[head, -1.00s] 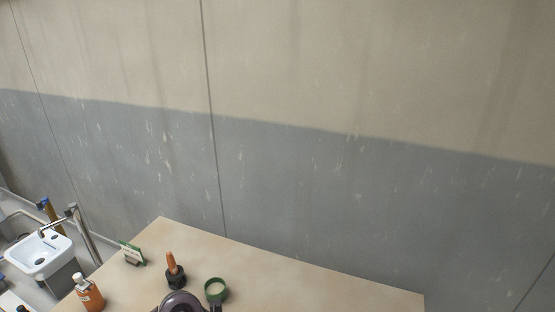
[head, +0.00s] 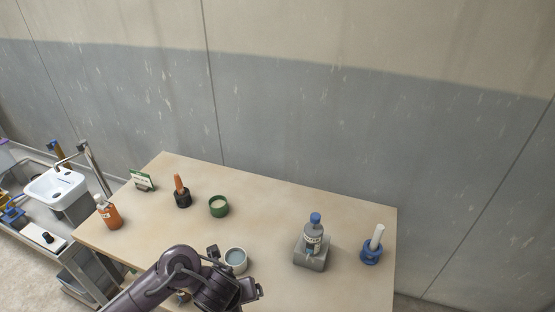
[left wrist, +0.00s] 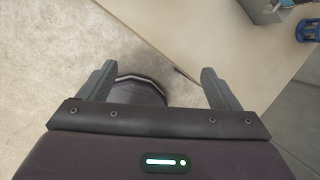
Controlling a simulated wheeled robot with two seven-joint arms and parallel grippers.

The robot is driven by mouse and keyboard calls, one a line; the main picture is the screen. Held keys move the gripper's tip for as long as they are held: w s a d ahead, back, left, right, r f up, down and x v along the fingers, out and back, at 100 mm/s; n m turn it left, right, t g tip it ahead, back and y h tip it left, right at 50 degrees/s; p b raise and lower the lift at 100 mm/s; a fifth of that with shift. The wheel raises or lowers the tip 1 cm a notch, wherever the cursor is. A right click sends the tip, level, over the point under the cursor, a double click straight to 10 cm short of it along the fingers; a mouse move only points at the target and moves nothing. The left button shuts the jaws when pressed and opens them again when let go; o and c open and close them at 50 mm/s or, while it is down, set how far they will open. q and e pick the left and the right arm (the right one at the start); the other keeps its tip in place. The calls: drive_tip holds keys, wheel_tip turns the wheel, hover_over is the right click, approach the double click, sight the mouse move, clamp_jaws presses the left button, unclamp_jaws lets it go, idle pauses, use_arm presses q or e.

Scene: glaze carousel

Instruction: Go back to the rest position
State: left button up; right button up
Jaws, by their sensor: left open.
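My left arm comes in from the lower left in the head view. Its gripper (head: 238,286) is over the front part of the wooden table (head: 285,200), close to a pale cup with bluish contents (head: 236,258). In the left wrist view the two fingers of this gripper (left wrist: 160,78) are spread apart with nothing held between them. Beyond them are the grey floor, a dark rounded part and the table's edge. My right gripper is in neither view.
On the table stand an orange bottle (head: 109,213), a small sign (head: 143,181), a black holder (head: 182,200), a green bowl (head: 219,208), a blue-capped bottle (head: 313,236) on a grey block (head: 311,258) and a blue holder (head: 371,254) with a white stick. A sink (head: 55,187) is left.

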use_arm(q)
drive_tip(key=s+d+r+n+t+h, duration=0.15)
drive_tip(key=d+r+n, duration=0.35)
drive_tip(key=n, duration=0.8)
drive_tip(key=s+a+r+n+g+y, duration=0.1)
drive_tip(key=s+a+n, duration=0.3)
drive_tip(key=a+n, duration=0.45)
drive_tip(key=s+a+r+n+g+y, duration=0.1)
drive_tip(key=s+a+n, duration=0.5)
drive_tip(key=n, duration=0.4)
wheel_tip(320, 180, down, 38)
drive_tip(key=s+r+g+b, duration=0.1)
drive_tip(key=s+b, duration=0.1)
drive_tip(key=b, duration=0.4)
drive_tip(key=s+a+f+b, duration=0.2)
drive_tip(key=s+f, duration=0.7)
drive_tip(key=f, duration=0.1)
drive_tip(key=s+a+f+g+b, duration=0.1)
drive_tip(key=s+a+f+b, duration=0.1)
drive_tip(key=s+f, duration=0.7)
wheel_tip(320, 180, down, 2)
drive_tip(key=shift+s+f+m, duration=0.1)
drive_tip(key=shift+s+m, duration=0.15)
drive_tip(key=shift+m, duration=0.2)
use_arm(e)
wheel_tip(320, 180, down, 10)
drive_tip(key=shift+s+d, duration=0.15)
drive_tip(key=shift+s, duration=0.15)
